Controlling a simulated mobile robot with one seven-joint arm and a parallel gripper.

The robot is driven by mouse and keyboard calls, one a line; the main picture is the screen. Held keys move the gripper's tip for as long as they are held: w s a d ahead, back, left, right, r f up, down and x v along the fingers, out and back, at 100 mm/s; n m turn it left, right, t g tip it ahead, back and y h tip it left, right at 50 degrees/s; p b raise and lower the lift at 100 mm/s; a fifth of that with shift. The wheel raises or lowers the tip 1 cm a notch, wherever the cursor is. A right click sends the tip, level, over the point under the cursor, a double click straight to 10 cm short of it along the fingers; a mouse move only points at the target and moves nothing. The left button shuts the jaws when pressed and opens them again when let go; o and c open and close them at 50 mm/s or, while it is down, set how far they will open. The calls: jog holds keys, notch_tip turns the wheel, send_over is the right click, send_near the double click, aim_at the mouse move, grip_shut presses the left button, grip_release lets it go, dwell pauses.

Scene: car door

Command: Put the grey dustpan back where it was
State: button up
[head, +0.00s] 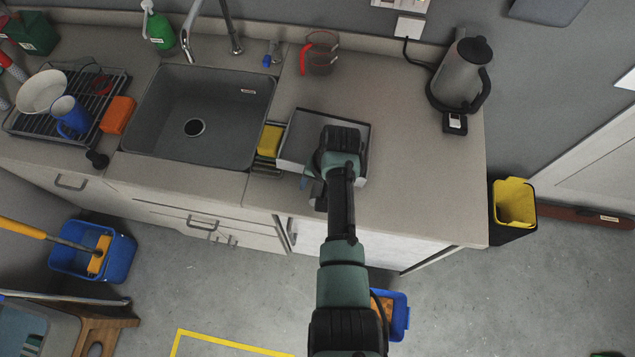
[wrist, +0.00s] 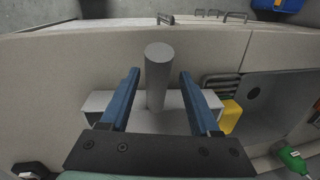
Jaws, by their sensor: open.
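The grey dustpan (head: 297,140) lies on the counter to the right of the sink, partly hidden by my arm in the head view. In the wrist view its pale pan (wrist: 98,103) shows behind my fingers, and its round grey handle (wrist: 158,75) points up toward the camera. My gripper (wrist: 160,76) is open, with one blue finger on each side of the handle and a visible gap on both sides. In the head view my gripper (head: 313,187) is over the pan's front side, near the counter edge.
A yellow sponge (head: 270,140) sits between the sink (head: 195,125) and the dustpan. A measuring cup (head: 320,55) stands behind, and a kettle (head: 461,75) at the back right. The counter right of the dustpan is clear. A yellow-lined bin (head: 514,203) stands on the floor at right.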

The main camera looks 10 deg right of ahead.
notch_tip(320, 180, up, 12)
jog(key=s+d+b, duration=0.1)
jog(key=d, duration=0.1)
jog(key=w+r+n+t+h, duration=0.1)
jog(key=w+r+t, duration=0.4)
jog(key=r, duration=0.4)
jog(key=w+r+n+t+h, duration=0.1)
jog(key=w+r+t, duration=0.2)
jog(key=w+r, duration=0.45)
notch_tip(320, 180, up, 15)
jog(key=w+a+t, duration=0.1)
jog(key=a+t, duration=0.2)
jog(key=t, duration=0.2)
jog(key=s+a+r+n+t, duration=0.1)
jog(key=s+a+r+t, duration=0.2)
jog(key=r, duration=0.7)
jog(key=s+r+n+t, duration=0.1)
jog(key=s+r+t, duration=0.25)
jog(key=r, duration=0.55)
jog(key=s+a+r+n+t, duration=0.1)
jog(key=s+a+r+t, duration=0.1)
jog(key=s+r+t, duration=0.5)
jog(key=s+r, duration=0.4)
jog(key=r, duration=0.2)
jog(key=shift+s+a, duration=0.3)
notch_tip(320, 180, down, 10)
jog(key=b, duration=0.9)
jog(key=shift+b, duration=0.4)
jog(key=shift+a, duration=0.1)
